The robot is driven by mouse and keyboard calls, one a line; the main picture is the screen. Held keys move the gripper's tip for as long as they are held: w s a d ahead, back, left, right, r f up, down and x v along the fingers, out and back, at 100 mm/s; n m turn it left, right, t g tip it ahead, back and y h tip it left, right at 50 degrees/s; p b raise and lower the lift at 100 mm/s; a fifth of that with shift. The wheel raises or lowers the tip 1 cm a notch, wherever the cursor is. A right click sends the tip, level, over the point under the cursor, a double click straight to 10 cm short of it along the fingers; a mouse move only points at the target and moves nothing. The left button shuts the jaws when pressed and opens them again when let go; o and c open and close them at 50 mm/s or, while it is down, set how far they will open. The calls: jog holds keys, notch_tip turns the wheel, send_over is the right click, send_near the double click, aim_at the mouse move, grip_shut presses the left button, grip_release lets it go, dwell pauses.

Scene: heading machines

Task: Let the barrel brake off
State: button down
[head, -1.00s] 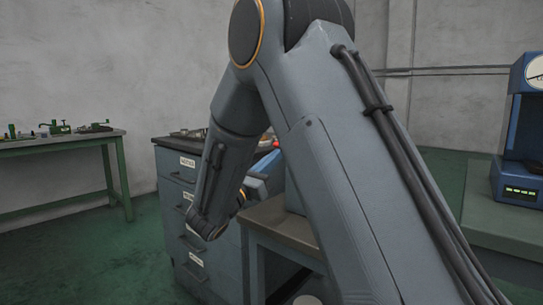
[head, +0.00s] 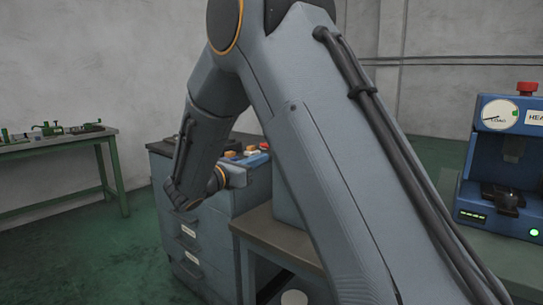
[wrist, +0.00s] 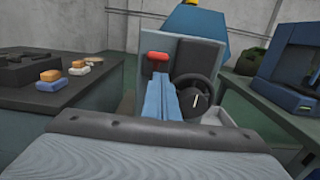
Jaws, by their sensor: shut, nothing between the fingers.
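A red grip (wrist: 157,57) shows in the wrist view on the upper left of a grey upright panel (wrist: 187,53) with a blue top. Whether it is the barrel brake's handle I cannot tell. A dark handwheel (wrist: 194,90) is on the same panel, lower right. My gripper (wrist: 163,80) shows there as blue-grey fingers shut together and empty, pointing at the panel just below the red grip. Any contact is unclear. In the head view my arm hides most of that machine, and the fingertips are not clear.
A drawer cabinet (head: 195,225) stands left, with orange, white and blue blocks (wrist: 64,80) on its top. A brown-topped bench (head: 270,236) is beside it. A blue gauge machine (head: 505,160) stands on the right bench. A green-legged table (head: 60,143) is far left, with open floor before it.

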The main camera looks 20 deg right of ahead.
notch_tip(320, 180, down, 5)
jog(key=a+b, duration=0.1)
jog(key=a, duration=0.1)
jog(key=s+a+r, duration=0.2)
jog(key=s+a, duration=0.4)
jog(key=a, duration=0.2)
jog(key=shift+s+r, duration=0.15)
jog(key=shift+r, duration=0.1)
jog(key=shift+d, duration=0.1)
